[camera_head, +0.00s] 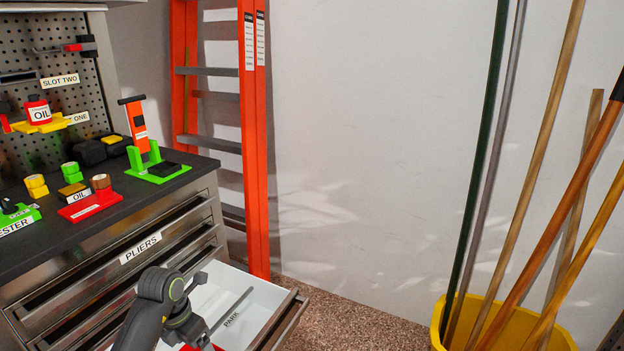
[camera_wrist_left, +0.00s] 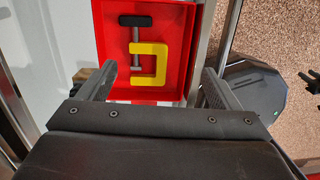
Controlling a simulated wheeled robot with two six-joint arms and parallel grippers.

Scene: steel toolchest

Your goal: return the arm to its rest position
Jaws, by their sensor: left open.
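My left arm (camera_head: 165,305) reaches down over the open drawer at the bottom of the head view, where its fingertips are not clearly seen. In the left wrist view my left gripper (camera_wrist_left: 157,78) is open, its two fingers wide apart with nothing held between them. Beyond the fingers is a red tray (camera_wrist_left: 103,22) in the drawer. A yellow clamp (camera_wrist_left: 160,62) with a black handle bar lies inside the tray. My right gripper cannot be made out in either view.
The open white drawer (camera_head: 255,297) juts from the steel toolchest (camera_head: 205,205). The dark top holds an orange tool in a green stand (camera_head: 160,171) and a red oil holder (camera_head: 92,206). An orange ladder (camera_head: 257,150) and a yellow bin (camera_head: 510,325) of poles stand beyond.

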